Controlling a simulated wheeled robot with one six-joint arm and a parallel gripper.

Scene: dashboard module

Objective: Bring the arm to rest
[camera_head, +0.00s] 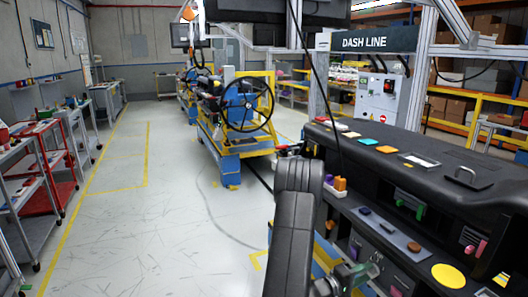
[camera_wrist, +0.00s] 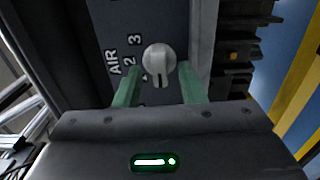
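My arm (camera_head: 292,220) reaches down in front of the dashboard module (camera_head: 470,180) in the head view. My gripper (camera_head: 368,271) is low at the module's near side, partly cut off by the frame's bottom edge. In the wrist view its two green fingers (camera_wrist: 160,86) are apart with a gap between them. A light grey rotary knob (camera_wrist: 159,59) on a dark panel marked AIR (camera_wrist: 113,62) shows between and beyond the fingertips. I cannot tell whether the fingers touch it. The digits 2 and 3 show left of the knob.
A stand with a steering wheel (camera_head: 247,105) is farther back. Red and grey carts (camera_head: 62,196) line the left. The floor (camera_head: 150,235) between is clear.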

